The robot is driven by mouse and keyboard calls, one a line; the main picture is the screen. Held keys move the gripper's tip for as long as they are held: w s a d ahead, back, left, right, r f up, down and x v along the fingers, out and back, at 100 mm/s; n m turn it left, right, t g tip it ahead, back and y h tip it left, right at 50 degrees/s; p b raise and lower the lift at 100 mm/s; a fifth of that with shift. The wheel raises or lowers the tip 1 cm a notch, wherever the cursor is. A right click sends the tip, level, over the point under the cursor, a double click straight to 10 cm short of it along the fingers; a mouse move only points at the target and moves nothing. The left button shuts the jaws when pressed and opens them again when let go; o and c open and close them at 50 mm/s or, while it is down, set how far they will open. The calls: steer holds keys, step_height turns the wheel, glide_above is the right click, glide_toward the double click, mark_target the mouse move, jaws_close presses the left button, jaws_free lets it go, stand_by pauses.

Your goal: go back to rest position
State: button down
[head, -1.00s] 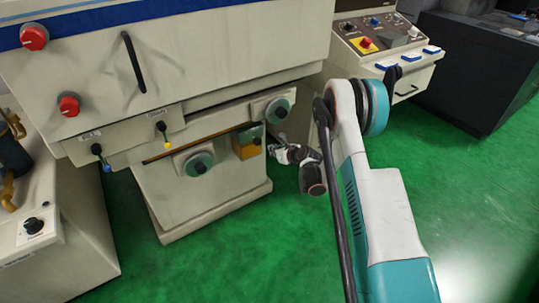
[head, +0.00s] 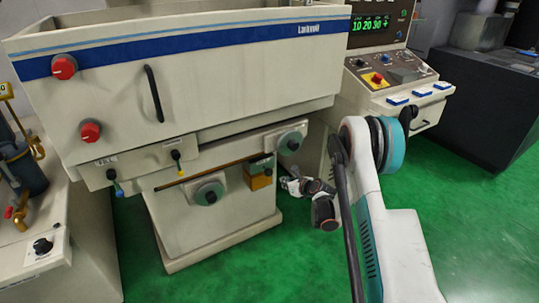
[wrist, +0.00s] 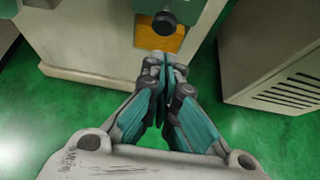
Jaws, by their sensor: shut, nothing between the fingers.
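My gripper (wrist: 164,80) is shut and empty in the wrist view, its teal fingers together just short of the orange-yellow block (wrist: 158,38) on the machine's front. I cannot tell whether the fingertips touch the machine. In the head view my gripper (head: 286,183) is small and partly unclear, to the right of the orange block (head: 259,175). My white and teal arm reaches in from the lower right.
The large cream machine (head: 225,60) has red knobs, a black handle (head: 154,93) and handwheels. A control console (head: 385,80) and a dark cabinet (head: 485,105) stand to the right. A side unit (head: 60,265) stands at left. Green floor (head: 310,265) is clear in front.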

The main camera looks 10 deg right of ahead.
steer(key=s+a+r+n+g, duration=0.15)
steer(key=r+n, duration=0.25)
steer(key=r, duration=0.4)
steer(key=s+a+r+n, duration=0.1)
steer(key=s+r+n, duration=0.25)
steer(key=r, duration=0.55)
steer(key=s+a+r+n+g+h, duration=0.1)
steer(key=s+a+r+n, duration=0.1)
steer(key=s+r+n, duration=0.8)
steer(key=s+a+r+n+h, duration=0.1)
steer(key=s+r+n, duration=0.25)
steer(key=s, duration=0.45)
steer(key=s+r+n, duration=0.2)
steer(key=s+r, duration=0.2)
steer(key=s, duration=0.5)
steer(key=s+f+n+g+h, duration=0.2)
steer(key=s+n, duration=0.7)
steer(key=s, duration=0.7)
steer(key=shift+d, duration=0.4)
